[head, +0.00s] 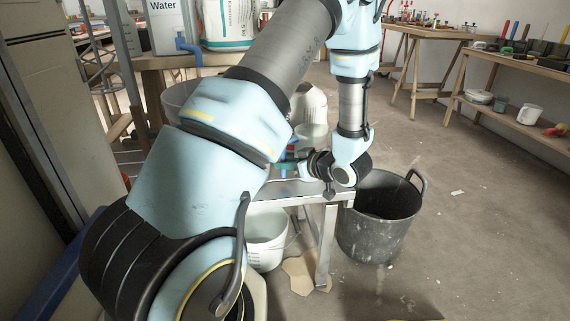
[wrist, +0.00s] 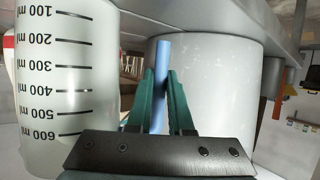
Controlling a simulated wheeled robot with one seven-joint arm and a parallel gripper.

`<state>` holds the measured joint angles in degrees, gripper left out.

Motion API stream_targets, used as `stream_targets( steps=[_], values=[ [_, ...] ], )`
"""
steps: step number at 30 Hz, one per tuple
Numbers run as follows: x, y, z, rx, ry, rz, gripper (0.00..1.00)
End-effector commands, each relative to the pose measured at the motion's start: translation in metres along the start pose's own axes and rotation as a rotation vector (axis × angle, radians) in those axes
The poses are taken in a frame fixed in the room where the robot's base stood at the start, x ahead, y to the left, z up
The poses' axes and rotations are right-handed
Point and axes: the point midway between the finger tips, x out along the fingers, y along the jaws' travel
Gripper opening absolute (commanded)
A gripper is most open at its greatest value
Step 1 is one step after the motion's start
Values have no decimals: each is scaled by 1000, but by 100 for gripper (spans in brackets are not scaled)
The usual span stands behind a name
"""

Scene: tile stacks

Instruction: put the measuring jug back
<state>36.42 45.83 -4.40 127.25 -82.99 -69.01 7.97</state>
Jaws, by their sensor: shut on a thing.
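The measuring jug (head: 312,133) is translucent white and shows in the head view just behind my gripper (head: 285,163), above the small metal bench. In the wrist view the jug (wrist: 68,85) fills the left side upside down, its black ml marks readable. My gripper (wrist: 162,105) has its teal fingers shut on an upright blue bar (wrist: 162,65) beside the jug, which looks like its handle. My arm hides part of the jug in the head view. I cannot tell whether its base touches the bench.
A white cylindrical container (wrist: 220,85) stands beyond my fingers. The metal bench (head: 300,190) has a white bucket (head: 265,240) under it and a black tub (head: 380,220) at its right. A wooden table behind holds a Water container (head: 167,25). Floor at the right is open.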

Motion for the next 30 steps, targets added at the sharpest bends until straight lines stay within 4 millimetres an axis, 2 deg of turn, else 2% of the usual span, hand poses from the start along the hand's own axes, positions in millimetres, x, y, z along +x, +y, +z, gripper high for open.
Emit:
stream_targets(
  steps=[1, 9, 18, 23, 30],
  values=[
    [1, 0, 2, 1, 0, 0, 20],
    [0, 0, 1, 0, 0, 0, 49],
    [-1, 0, -3, -1, 0, 0, 49],
    [-22, 2, -3, 1, -1, 4, 49],
    [-74, 1, -4, 1, 0, 4, 49]
  ],
)
